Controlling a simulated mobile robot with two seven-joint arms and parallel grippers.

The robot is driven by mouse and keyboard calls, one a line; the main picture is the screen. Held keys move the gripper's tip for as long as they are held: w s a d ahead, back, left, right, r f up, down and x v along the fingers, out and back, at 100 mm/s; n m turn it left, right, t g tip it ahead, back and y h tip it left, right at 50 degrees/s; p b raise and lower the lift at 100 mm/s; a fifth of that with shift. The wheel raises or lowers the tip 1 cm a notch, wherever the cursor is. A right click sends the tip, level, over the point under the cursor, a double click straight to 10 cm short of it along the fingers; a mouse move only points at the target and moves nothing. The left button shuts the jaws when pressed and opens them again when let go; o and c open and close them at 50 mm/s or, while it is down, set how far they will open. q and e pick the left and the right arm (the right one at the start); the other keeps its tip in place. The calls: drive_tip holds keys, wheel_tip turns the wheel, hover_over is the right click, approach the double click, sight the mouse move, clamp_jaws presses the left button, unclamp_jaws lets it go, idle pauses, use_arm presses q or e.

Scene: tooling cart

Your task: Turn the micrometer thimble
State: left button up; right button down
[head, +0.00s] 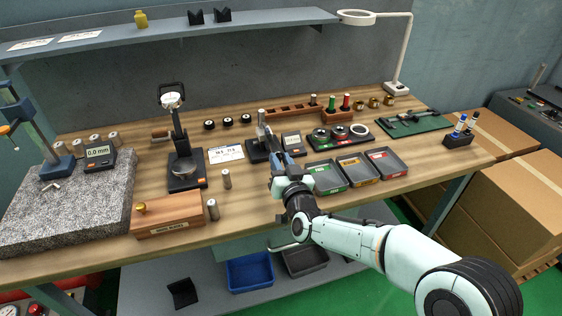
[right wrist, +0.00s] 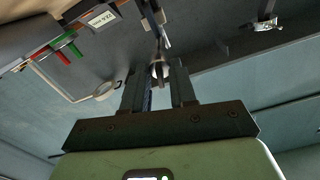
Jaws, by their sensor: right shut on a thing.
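The micrometer (head: 262,132) stands in a dark stand at the middle of the bench, with a small digital display (head: 291,142) beside it. My right gripper (head: 274,150) reaches it from the front and hides part of it. In the right wrist view the metal thimble (right wrist: 158,69) sits between the two fingers of my right gripper (right wrist: 157,82), which is shut on it. The display also shows in the right wrist view (right wrist: 103,18). My left gripper is in neither view.
Green, yellow and red labelled trays (head: 358,171) lie right of my right gripper. A ring tray (head: 339,137) lies behind them. A granite plate (head: 70,205) fills the bench's left end.

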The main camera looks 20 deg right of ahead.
drive_tip(key=n+p, duration=0.1)
drive_tip(key=n, duration=0.4)
drive_tip(key=shift+n, duration=0.3)
idle(0.4)
drive_tip(key=c, duration=1.3)
unclamp_jaws()
drive_tip(key=s, duration=1.3)
drive_tip(key=shift+s+d, duration=0.25)
